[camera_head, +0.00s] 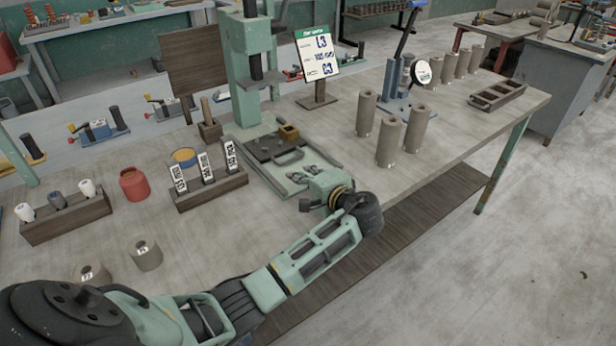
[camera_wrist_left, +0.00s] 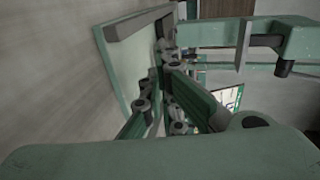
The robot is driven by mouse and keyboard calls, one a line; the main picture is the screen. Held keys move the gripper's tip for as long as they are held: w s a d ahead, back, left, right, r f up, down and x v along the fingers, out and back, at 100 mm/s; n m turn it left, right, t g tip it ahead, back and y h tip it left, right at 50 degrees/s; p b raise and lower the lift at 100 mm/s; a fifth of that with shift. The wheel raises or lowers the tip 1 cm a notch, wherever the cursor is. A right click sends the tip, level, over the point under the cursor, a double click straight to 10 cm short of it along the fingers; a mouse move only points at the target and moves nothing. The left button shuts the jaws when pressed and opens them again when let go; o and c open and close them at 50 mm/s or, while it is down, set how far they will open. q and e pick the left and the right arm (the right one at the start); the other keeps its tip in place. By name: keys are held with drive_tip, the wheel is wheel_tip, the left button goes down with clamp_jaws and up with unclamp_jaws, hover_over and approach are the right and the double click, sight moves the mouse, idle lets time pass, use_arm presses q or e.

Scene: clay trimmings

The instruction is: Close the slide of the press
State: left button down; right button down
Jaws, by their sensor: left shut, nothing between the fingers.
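The green press (camera_head: 247,70) stands on the workbench, its ram above a base at its foot. Its slide (camera_head: 268,180) is a pale green plate pulled out toward the bench's front edge, with a dark block and a grey bar handle (camera_head: 288,158) on it. My left gripper (camera_head: 304,172) is over the front right part of the slide, close to the handle. Its fingers are shut and hold nothing. In the left wrist view the fingers (camera_wrist_left: 165,52) point at the slide plate (camera_wrist_left: 117,58); I cannot tell whether they touch it. My right gripper is not in view.
A wooden rack (camera_head: 210,190) with labelled tags stands left of the slide, beside a red jar (camera_head: 134,184). A sign (camera_head: 317,55) stands behind. Several clay cylinders (camera_head: 390,142) stand to the right.

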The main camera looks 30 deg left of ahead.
sight(282, 163)
use_arm(q)
drive_tip(key=x, duration=0.6)
drive_tip(key=shift+w+a+f+p, duration=0.1)
drive_tip(key=shift+a+f+p, duration=0.05)
drive_tip(key=shift+a+p, duration=0.2)
drive_tip(key=shift+x, duration=0.85)
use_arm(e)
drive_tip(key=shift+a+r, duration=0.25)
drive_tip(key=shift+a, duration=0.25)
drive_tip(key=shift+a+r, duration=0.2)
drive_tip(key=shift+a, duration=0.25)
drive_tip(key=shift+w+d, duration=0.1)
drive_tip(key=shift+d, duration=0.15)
use_arm(q)
drive_tip(key=shift+w+a+f, duration=0.1)
drive_tip(key=shift+a, duration=0.2)
drive_tip(key=a, duration=0.1)
drive_tip(key=w+a+b, duration=0.1)
drive_tip(key=a, duration=0.1)
drive_tip(key=shift+w+a+b, duration=0.1)
drive_tip(key=shift+w+b, duration=0.1)
drive_tip(key=shift+b, duration=0.1)
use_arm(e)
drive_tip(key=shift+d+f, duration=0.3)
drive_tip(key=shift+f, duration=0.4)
